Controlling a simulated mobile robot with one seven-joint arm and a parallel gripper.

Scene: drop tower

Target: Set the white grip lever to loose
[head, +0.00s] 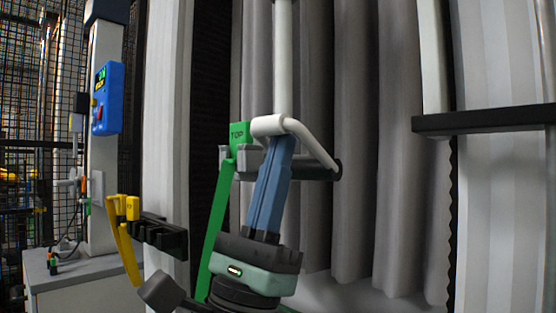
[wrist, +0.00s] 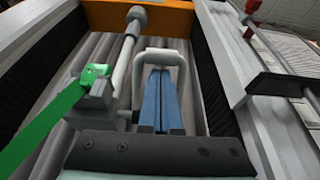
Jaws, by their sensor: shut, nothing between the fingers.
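The white grip lever (head: 318,148) is a bent white bar beside a grey clamp block on the white vertical rod (head: 283,60). In the wrist view the lever (wrist: 181,62) is a U-shaped loop. My gripper (head: 283,138) has blue fingers, shut with nothing between them. In the wrist view the fingertips (wrist: 160,72) lie within the outline of the loop, with its sides left and right of them. In the head view the tips are just below the lever's upper bend. I cannot tell whether they touch it. No loose marking is readable.
A green arm with a "TOP" tag (head: 240,133) stands close left of my gripper. A yellow lever (head: 122,235) and black bracket (head: 160,234) are further left. A blue control box (head: 107,98) hangs on a post. A dark crossbar (head: 485,119) is at right; grey curtain-like panels stand behind.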

